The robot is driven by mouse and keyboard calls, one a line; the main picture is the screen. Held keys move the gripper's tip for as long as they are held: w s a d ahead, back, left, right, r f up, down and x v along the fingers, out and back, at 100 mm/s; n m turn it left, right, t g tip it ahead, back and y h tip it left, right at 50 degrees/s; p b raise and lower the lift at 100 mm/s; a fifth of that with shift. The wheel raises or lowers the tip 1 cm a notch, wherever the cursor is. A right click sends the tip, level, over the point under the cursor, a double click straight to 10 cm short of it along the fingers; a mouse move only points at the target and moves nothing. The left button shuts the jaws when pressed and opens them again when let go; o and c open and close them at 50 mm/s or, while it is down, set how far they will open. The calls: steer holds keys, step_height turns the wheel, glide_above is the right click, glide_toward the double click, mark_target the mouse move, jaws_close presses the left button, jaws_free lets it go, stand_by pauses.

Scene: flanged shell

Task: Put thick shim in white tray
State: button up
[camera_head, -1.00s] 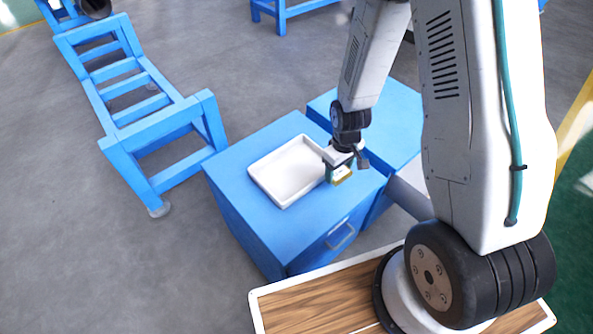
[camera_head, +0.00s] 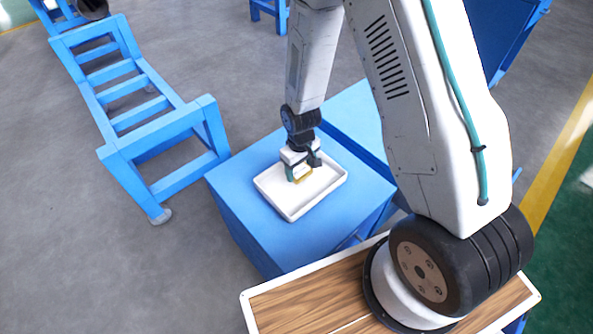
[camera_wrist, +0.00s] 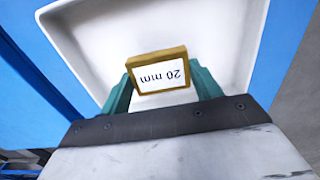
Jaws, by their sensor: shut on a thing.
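The thick shim (camera_wrist: 160,72) is a small brass-coloured block with a white label reading "20 mm", seen upside down in the wrist view. My gripper (camera_wrist: 158,88) is shut on it with teal fingers at its two sides. In the head view my gripper (camera_head: 297,172) and the shim (camera_head: 303,176) are over the white tray (camera_head: 293,211). The tray also shows behind the shim in the wrist view (camera_wrist: 215,30). It is shallow, and its visible floor is empty. I cannot tell whether the shim touches the tray floor.
The tray stands on a blue cabinet (camera_head: 245,215), with another blue surface (camera_head: 352,115) beside it. A blue frame stand (camera_head: 160,130) is at the left on the grey floor. A wood-topped surface (camera_head: 310,305) is under my arm's base.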

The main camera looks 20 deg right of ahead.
mark_target(300, 171)
steer(key=f, duration=0.2)
steer(key=shift+s+a+f, duration=0.25)
steer(key=shift+a+f, duration=0.1)
steer(key=shift+f, duration=0.05)
steer(key=shift+d+f, duration=0.15)
steer(key=shift+d, duration=0.2)
steer(key=shift+f, duration=0.15)
steer(key=o, duration=1.1)
steer(key=shift+a, duration=0.1)
